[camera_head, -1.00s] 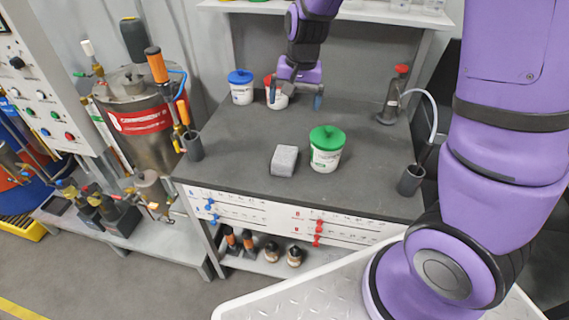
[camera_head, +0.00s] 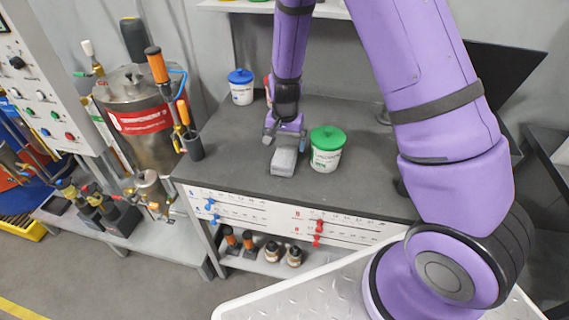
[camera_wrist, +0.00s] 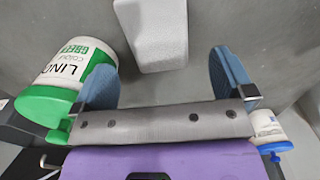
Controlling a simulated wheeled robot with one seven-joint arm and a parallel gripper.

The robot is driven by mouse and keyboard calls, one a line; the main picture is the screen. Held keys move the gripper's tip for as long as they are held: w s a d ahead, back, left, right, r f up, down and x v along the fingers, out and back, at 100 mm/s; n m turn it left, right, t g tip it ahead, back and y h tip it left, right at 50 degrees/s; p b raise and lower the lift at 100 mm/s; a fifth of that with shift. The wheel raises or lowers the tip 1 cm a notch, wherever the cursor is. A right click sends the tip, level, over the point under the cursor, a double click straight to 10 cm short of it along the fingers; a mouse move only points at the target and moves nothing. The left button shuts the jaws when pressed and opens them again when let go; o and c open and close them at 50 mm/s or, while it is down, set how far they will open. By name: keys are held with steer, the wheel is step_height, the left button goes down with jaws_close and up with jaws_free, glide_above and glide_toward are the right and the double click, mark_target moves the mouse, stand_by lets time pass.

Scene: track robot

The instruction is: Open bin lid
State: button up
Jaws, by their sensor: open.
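A white tub with a green lid (camera_head: 326,150) stands upright on the dark bench, its lid in place. It shows at the left of the wrist view (camera_wrist: 68,78). A white tub with a blue lid (camera_head: 241,87) stands at the back left and shows at the lower right of the wrist view (camera_wrist: 268,130). The red-lidded tub (camera_head: 268,88) is mostly hidden behind my arm. My gripper (camera_head: 284,138) is open and empty, just behind and above a grey block (camera_head: 284,162). In the wrist view, the block (camera_wrist: 153,35) lies beyond and between my fingertips.
The bench top (camera_head: 225,160) is clear left of the block. A dark cup (camera_head: 194,146) sits at its left edge, beside a metal tank (camera_head: 145,125). A shelf (camera_head: 232,5) hangs behind. My arm covers the right side of the bench.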

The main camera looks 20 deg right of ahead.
mark_target(285, 155)
steer(key=shift+s+a+f, duration=0.1)
steer(key=shift+s+f, duration=0.1)
steer(key=shift+f, duration=1.4)
steer(key=shift+s+a+f, duration=0.1)
steer(key=shift+s+f, duration=0.1)
steer(key=shift+f, duration=1.4)
steer(key=shift+c, duration=0.2)
steer(key=c, duration=1)
steer(key=shift+d+r, duration=0.1)
